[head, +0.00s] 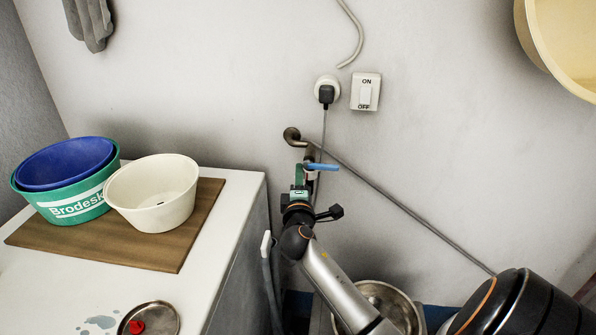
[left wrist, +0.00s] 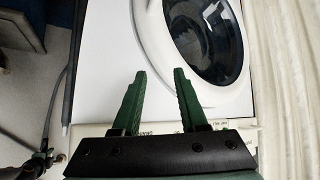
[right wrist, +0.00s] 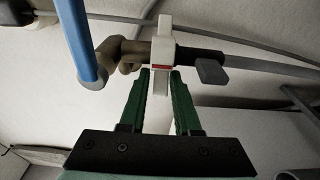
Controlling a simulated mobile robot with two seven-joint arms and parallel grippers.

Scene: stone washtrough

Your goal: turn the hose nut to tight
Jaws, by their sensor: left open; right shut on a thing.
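The tap has a brass body (right wrist: 120,52) and a blue lever (right wrist: 75,45); in the head view the blue lever (head: 322,166) sticks out to the right below the wall pipe. A white piece with a red band (right wrist: 163,55), which looks like the hose nut, sits beside the brass body. A dark sleeve with a grey tab (right wrist: 212,70) is on its right. My right gripper (right wrist: 160,76) is shut on the white piece from below; its fingers hide part of it. The right gripper (head: 300,178) covers most of this spot in the head view. My left gripper (left wrist: 160,75) is open and empty.
A white washing machine with a round door (left wrist: 205,45) is before my left gripper. A counter (head: 235,200) holds basins (head: 155,195) on a brown board and a metal lid (head: 150,318). A metal pot (head: 385,300) stands below. A pipe (head: 400,210) slopes along the wall.

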